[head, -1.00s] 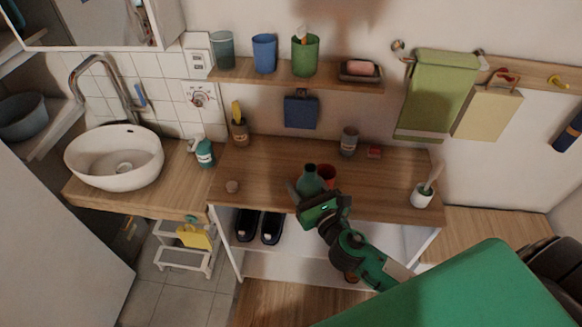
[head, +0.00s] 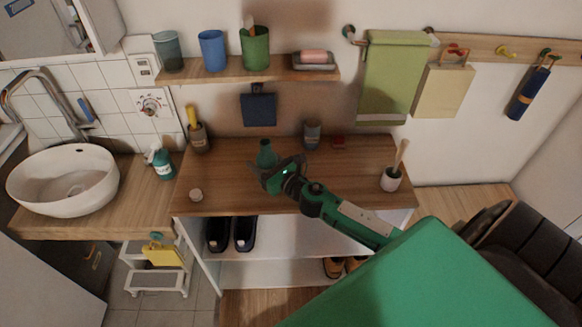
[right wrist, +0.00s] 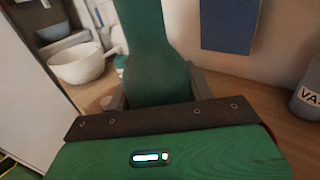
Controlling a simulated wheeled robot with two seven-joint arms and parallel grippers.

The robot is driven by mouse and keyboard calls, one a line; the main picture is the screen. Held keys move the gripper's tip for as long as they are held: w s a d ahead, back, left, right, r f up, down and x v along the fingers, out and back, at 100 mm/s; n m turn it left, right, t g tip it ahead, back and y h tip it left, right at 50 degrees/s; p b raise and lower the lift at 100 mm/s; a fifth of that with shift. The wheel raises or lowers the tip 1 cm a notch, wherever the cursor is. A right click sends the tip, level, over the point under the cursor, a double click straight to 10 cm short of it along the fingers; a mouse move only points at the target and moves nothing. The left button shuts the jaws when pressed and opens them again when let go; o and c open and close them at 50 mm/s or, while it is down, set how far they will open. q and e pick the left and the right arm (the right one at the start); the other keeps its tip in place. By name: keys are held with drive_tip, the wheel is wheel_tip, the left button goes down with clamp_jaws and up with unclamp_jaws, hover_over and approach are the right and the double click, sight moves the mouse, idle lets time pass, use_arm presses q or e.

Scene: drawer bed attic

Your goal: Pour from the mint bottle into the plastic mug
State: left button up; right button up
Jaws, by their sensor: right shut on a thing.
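The mint bottle, a dark green bottle with a narrow neck (head: 266,155), stands about upright over the wooden counter. My right gripper (head: 274,167) is shut on it. In the right wrist view the bottle (right wrist: 156,72) sits between the two fingers (right wrist: 157,92). I cannot tell whether its base touches the counter. The red mug, seen right beside the bottle earlier, does not show clearly now; my right gripper and arm cover that spot in the head view. My left gripper is not in view.
A grey cup (head: 312,134), a small red item (head: 338,142) and a white pot with a stick (head: 391,179) stand on the counter (head: 230,175). A shelf with cups (head: 230,76) hangs above the counter.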

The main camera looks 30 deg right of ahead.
sight(266, 152)
drive_tip(key=shift+m+b, duration=0.5)
drive_tip(key=shift+b, duration=0.1)
drive_tip(key=shift+s+d+r+m+t+b, duration=0.1)
drive_tip(key=shift+d+m+t+b, duration=0.15)
drive_tip(key=shift+m+b, duration=0.45)
drive_tip(key=shift+d+r+m+t+b, duration=0.1)
drive_tip(key=shift+m+t+b, duration=0.15)
drive_tip(key=shift+m+b, duration=0.45)
drive_tip(key=shift+r+m, duration=0.3)
drive_tip(key=shift+d+r+m+t+h, duration=0.25)
drive_tip(key=shift+r+m, duration=0.35)
drive_tip(key=shift+m, duration=0.2)
drive_tip(key=shift+d+r+m+t+h, duration=0.15)
drive_tip(key=shift+d+r+m+t, duration=0.1)
drive_tip(key=shift+r+m, duration=0.45)
drive_tip(key=shift+f+m+b, duration=0.3)
drive_tip(key=shift+m+b, duration=0.05)
drive_tip(key=shift+m, duration=0.35)
drive_tip(key=shift+a+m+h, duration=0.1)
drive_tip(key=shift+m+h, duration=0.2)
drive_tip(key=shift+m, duration=0.2)
drive_tip(key=shift+r, duration=0.1)
drive_tip(key=shift+a+m+b, duration=0.1)
drive_tip(key=shift+m+b, duration=0.4)
